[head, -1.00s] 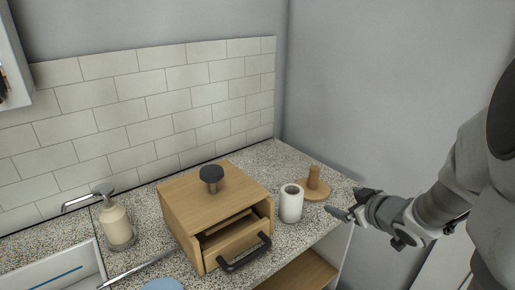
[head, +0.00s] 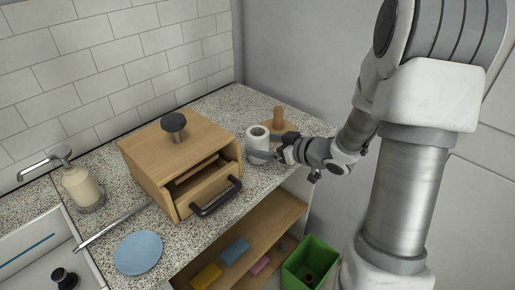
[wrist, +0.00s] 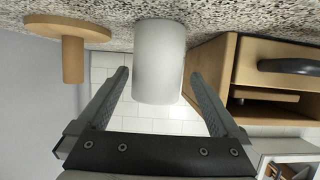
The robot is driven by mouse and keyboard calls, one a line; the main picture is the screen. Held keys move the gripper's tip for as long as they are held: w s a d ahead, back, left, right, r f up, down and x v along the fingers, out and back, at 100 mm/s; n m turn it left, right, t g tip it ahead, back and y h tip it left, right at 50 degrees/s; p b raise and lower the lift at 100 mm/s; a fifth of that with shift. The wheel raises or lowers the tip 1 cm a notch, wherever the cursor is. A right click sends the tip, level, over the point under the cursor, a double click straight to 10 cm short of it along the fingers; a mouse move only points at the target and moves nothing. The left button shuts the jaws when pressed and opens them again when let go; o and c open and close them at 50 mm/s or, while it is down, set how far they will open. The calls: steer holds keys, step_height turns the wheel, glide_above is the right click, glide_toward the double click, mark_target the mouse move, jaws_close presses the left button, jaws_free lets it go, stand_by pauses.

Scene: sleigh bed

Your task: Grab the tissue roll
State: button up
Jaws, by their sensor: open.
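The white tissue roll (head: 257,141) stands upright on the speckled counter, just right of the wooden box. My gripper (head: 274,147) is at the roll from the right, with its fingers pointing left. In the wrist view, which is upside down, the tissue roll (wrist: 159,60) shows ahead between the two open fingers of my gripper (wrist: 157,75). The fingertips reach about the near part of the roll. I cannot tell whether either finger touches it.
A wooden holder with a peg (head: 278,117) stands behind the roll. The wooden box (head: 165,160) has its drawer (head: 205,187) partly open, with a black handle. A soap dispenser (head: 82,188) and blue plate (head: 138,252) are left. A green bin (head: 312,262) is below.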

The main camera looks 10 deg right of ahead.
steer(key=b+x, duration=0.1)
steer(key=x, duration=0.5)
steer(key=shift+w, duration=0.35)
steer(key=shift+r, duration=0.1)
steer(key=c, duration=1.2)
